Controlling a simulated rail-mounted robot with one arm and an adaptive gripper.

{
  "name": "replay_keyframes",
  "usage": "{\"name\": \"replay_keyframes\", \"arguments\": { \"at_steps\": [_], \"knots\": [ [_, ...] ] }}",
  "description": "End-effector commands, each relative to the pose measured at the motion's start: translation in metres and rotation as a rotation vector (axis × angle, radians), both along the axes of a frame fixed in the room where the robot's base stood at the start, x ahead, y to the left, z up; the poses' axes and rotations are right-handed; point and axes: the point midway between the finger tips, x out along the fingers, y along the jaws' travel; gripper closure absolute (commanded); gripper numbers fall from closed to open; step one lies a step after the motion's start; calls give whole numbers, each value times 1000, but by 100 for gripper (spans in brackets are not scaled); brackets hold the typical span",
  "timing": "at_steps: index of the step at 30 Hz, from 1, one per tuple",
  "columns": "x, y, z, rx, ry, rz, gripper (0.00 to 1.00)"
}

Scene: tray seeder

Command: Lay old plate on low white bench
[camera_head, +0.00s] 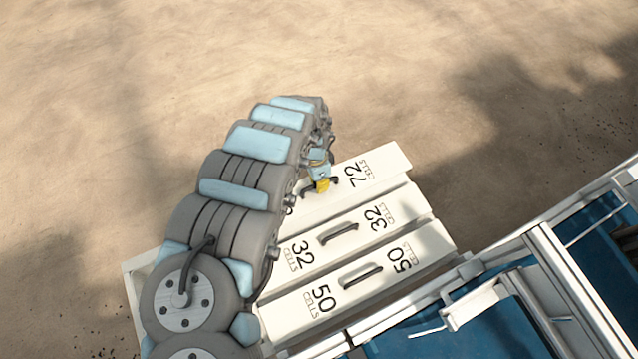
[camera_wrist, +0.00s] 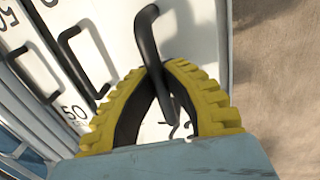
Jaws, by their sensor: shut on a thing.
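The white plate marked "72 CELLS" (camera_head: 385,163) is the farthest of three numbered plates in the head view. My gripper (camera_head: 322,186), with yellow fingers, is at its dark handle. In the wrist view my gripper (camera_wrist: 165,72) is shut on that dark handle (camera_wrist: 148,45), which rises from the white plate face (camera_wrist: 195,30). The low white bench (camera_head: 133,272) shows as a pale edge at the left, beneath or beside the plates. I cannot tell whether the held plate is lifted or resting. No plate is labelled old.
Plates marked "32 CELLS" (camera_head: 375,235) and "50 CELLS" (camera_head: 400,280) lie side by side nearer the machine, each with a dark handle. The blue and white seeder frame (camera_head: 560,285) stands close at the lower right. Bare sandy ground (camera_head: 150,80) is open beyond.

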Motion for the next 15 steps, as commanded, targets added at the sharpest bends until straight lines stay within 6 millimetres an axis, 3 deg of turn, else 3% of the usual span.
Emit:
{"name": "replay_keyframes", "arguments": {
  "at_steps": [15],
  "knots": [
    [0, -1, -42, -1, 0, 0, 100]
  ]
}}
